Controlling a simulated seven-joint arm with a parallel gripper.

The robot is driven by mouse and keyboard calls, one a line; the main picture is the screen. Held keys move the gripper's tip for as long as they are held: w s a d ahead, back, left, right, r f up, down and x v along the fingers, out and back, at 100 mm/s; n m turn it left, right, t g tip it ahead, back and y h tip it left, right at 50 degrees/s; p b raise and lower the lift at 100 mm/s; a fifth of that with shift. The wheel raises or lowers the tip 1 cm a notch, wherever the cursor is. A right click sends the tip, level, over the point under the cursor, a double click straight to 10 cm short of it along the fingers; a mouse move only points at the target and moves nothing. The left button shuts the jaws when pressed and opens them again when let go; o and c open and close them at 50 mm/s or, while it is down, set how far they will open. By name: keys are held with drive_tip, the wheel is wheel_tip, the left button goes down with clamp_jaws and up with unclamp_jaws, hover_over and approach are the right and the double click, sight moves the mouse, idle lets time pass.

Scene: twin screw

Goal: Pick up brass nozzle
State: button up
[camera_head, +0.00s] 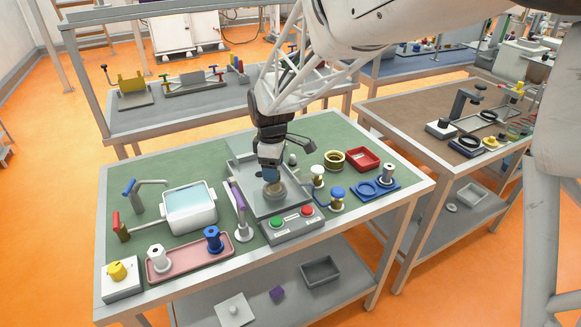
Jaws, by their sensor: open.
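My gripper (271,172) hangs pointing down over the grey machine tray (245,172) at the middle of the green-topped table. Its jaws are open, though the fingertips are small and partly hidden. A round greyish-tan part (274,191) is directly below it; I cannot tell whether they touch. A brass-coloured ring-like piece (334,160) stands on the green top to the right of my gripper, apart from it. Small spools with brass-coloured parts, one white-topped (318,176) and one blue-topped (337,196), stand nearer. I cannot tell for sure which piece is the brass nozzle.
A button box (293,226) with green and red buttons is in front of the tray. A red bin (363,159) and a blue holder (376,188) are at right. A white basin (189,208), a purple-handled tool (239,205) and a pink tray (188,264) are at left.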

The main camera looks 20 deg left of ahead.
drive_tip(key=shift+w+f, duration=0.1)
drive_tip(key=shift+f, duration=2.45)
drive_tip(key=c, duration=1.1)
drive_tip(key=shift+r, duration=5)
drive_tip(key=shift+w, duration=0.15)
